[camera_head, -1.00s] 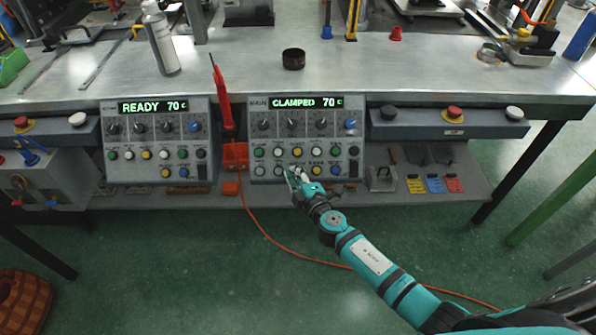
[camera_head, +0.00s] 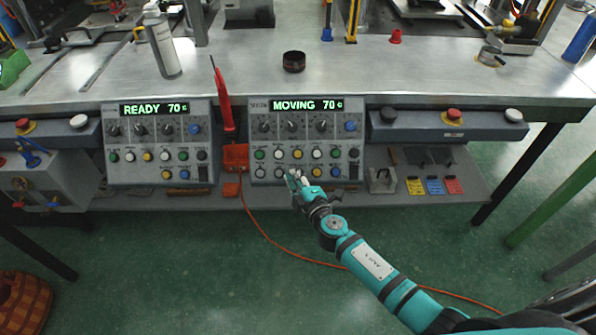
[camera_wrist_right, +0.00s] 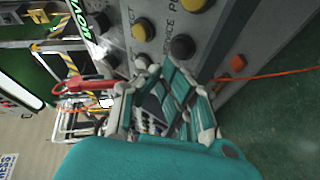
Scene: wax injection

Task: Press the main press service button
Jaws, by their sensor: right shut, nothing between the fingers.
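The main press panel (camera_head: 270,128) is the right of two grey control boxes under the bench. Its display (camera_head: 306,104) reads MOVING 70 C. It carries a row of knobs and two rows of coloured buttons. My right gripper (camera_head: 293,177) is shut and empty at the panel's lower button row, covering part of it. In the wrist view the gripper (camera_wrist_right: 145,72) is close to the panel face, near a black button (camera_wrist_right: 182,47) and a yellow button (camera_wrist_right: 142,29) with partly readable labels. I cannot tell if the fingers touch a button. My left gripper is not seen.
The left panel (camera_head: 115,165) reads READY 70 C. A red tool (camera_head: 226,112) stands in an orange holder (camera_head: 235,157) between the panels. An orange cable (camera_head: 268,238) runs to the floor. A red stop button (camera_head: 454,114) is on the right bar. Colored tags (camera_head: 434,186) lie on the shelf.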

